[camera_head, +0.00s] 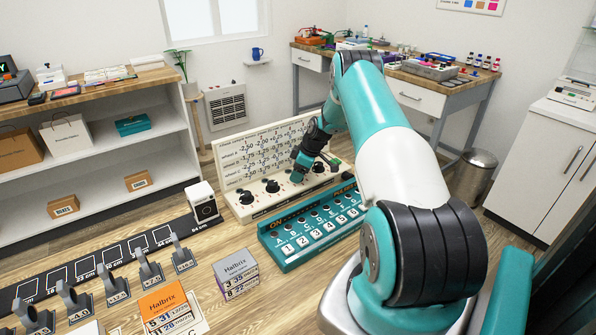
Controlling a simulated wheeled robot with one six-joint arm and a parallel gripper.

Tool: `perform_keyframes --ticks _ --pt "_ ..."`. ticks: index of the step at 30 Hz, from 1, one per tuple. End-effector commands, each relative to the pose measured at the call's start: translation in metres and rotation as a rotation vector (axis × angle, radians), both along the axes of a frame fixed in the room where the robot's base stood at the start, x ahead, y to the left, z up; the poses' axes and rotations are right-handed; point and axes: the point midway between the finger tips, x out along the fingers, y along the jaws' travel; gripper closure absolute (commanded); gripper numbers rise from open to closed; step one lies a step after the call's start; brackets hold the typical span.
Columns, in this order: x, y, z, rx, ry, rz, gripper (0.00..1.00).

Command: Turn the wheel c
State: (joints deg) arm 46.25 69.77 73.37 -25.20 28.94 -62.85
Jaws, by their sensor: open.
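A cream device (236,204) stands on the wooden floor or table surface at the picture's middle, with an upright board of printed lens values behind a row of dark wheels. One wheel (246,197) is at the left and another (272,186) is right of it. The third from the left is mostly hidden by my gripper; the letters at the wheels are too small to read, so I cannot tell for sure which is c. My gripper (298,176) points down at that third place, open; its fingertips are tiny, and contact cannot be told.
A teal box (290,262) with lettered knobs and numbered keys stands just in front of the device. A white block (202,203) stands left. Grey lens holders (150,270), a grey box (237,272) and an orange box (170,310) are nearer.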

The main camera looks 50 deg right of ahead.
Motion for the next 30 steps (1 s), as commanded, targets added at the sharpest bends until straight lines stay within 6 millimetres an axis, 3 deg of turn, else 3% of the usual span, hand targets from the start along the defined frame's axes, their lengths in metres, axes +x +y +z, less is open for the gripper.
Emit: perform_keyframes --ticks 5,9,12,22,30 --pt "0.0000 -0.0003 0.0001 0.000 0.000 0.000 0.39" --pt "-0.0001 -0.0003 0.0003 0.000 0.000 0.000 0.71" --pt "-0.0002 -0.0004 0.0004 0.000 0.000 0.000 0.88" --pt "-0.0004 -0.0005 0.0001 -0.001 0.000 -0.043 0.88" --pt "-0.0010 0.0005 -0.0011 -0.002 -0.001 -0.210 0.88"
